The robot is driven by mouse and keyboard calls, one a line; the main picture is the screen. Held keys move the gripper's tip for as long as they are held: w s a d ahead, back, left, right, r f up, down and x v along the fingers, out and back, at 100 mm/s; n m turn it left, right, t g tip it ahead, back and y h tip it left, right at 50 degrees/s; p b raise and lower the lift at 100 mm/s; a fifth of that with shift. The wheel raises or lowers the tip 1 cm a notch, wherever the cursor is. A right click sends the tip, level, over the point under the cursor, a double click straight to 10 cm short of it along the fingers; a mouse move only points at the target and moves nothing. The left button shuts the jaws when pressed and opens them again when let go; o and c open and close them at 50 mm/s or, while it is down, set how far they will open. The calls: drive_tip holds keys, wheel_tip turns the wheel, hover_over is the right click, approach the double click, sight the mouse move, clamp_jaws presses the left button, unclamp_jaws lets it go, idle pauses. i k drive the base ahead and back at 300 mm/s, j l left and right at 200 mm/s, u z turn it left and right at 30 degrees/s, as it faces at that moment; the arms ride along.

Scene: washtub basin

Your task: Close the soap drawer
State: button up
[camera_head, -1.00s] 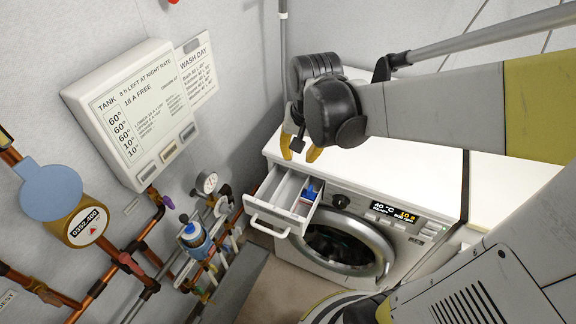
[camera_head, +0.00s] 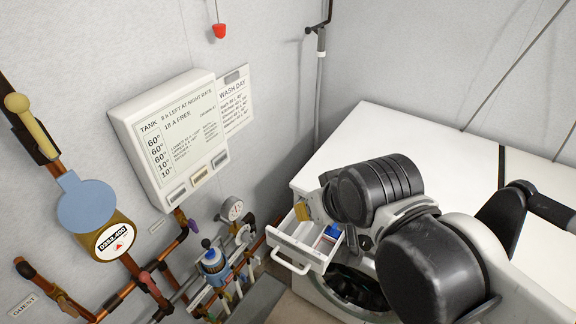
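The white soap drawer (camera_head: 286,247) sticks out of the front of the washing machine (camera_head: 377,135), at its upper left corner. Its handle (camera_head: 291,263) faces the lower left. A blue item (camera_head: 333,231) sits in the drawer's right compartment. My gripper (camera_head: 303,212) is over the back part of the drawer, at the machine's front edge. One yellow fingertip shows there; my own arm hides the other. I cannot tell whether it touches the drawer or how far apart the fingers are.
The space before the handle looks clear. My arm covers the machine's controls and most of its door.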

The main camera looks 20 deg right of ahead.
sight(308, 232)
drive_tip(key=k+z, duration=0.45)
drive_tip(key=k, duration=0.4)
